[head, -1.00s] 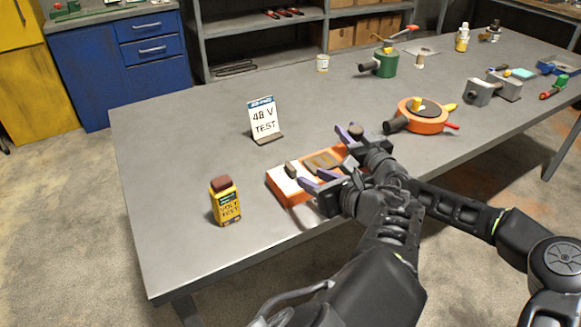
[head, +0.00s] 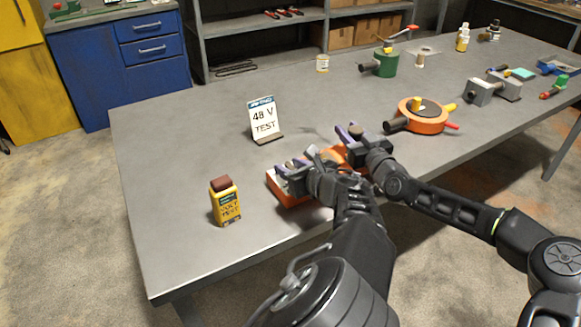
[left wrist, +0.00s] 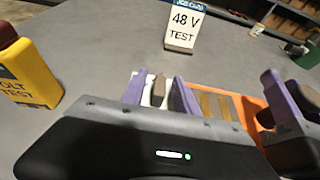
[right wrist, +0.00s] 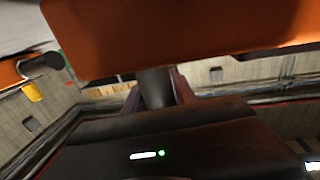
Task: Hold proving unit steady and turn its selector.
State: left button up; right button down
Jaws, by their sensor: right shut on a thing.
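The proving unit is an orange box (head: 292,199) with a white panel near the table's front edge, partly hidden by my grippers. Its grey-brown selector (left wrist: 159,90) stands up from the white panel in the left wrist view. My left gripper (left wrist: 160,93) is open, with one finger on each side of the selector and narrow gaps showing. In the head view this gripper (head: 297,170) covers the unit's left half. My right gripper (head: 353,140) is shut on a dark post (right wrist: 155,88) at the unit's right end. The orange body fills the top of the right wrist view.
A "48 V TEST" card (head: 264,122) stands behind the unit. A yellow volt-test bottle-like tester (head: 226,202) stands at its left. An orange round device (head: 424,126) and a green device (head: 385,64) lie further right and back.

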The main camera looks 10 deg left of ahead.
pick_arm(q)
grip_shut()
dwell(0.4)
jog(key=shift+n+y, duration=0.3)
jog(key=n+g+y, duration=0.2)
jog(key=n+g, duration=0.1)
jog(key=shift+w, duration=0.1)
jog(key=shift+a+r+n+g+y, duration=0.1)
jog(key=shift+a+n+g+y, duration=0.2)
jog(key=shift+n+g+y, duration=0.6)
jog(key=shift+d+n+g, duration=0.2)
jog(key=shift+n+g, duration=0.3)
jog(key=shift+g, duration=0.1)
